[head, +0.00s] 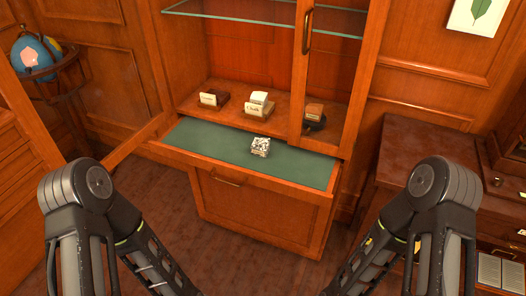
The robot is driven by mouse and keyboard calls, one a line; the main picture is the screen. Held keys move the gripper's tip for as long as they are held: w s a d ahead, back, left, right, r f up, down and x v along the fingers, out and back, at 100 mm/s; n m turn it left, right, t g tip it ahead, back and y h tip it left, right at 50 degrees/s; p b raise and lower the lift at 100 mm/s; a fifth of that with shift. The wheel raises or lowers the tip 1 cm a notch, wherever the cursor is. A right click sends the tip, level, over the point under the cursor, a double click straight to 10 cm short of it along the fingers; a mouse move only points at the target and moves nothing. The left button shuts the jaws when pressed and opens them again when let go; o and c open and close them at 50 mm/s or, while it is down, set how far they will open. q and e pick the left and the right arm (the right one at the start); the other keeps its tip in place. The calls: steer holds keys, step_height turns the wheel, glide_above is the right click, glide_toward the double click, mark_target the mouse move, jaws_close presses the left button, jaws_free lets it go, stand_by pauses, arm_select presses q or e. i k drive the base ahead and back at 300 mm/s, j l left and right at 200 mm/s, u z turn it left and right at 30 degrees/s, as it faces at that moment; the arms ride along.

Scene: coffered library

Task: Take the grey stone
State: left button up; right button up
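A small speckled grey-and-white block of stone (260,146) rests on the green-lined pull-out shelf (205,139) of the wooden cabinet, near its middle. It is the only grey stone I can make out. Both of my arms show at the bottom left and bottom right, but their grippers are out of the picture. No gripper is seen near the stone.
On the cabinet shelf above stand a white stone (259,97) with a label card, another labelled dark holder (221,96) and a reddish-brown stone (314,111) behind the right glass door. A desk (405,160) stands right, a globe (32,57) left.

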mark_target(261, 147)
steer(key=i+j, duration=0.1)
steer(key=j, duration=0.5)
steer(key=i+j, duration=0.1)
steer(key=j, duration=0.45)
steer(key=i+j+z, duration=0.1)
steer(key=j, duration=0.5)
steer(key=i+j, duration=0.1)
steer(key=j, duration=0.5)
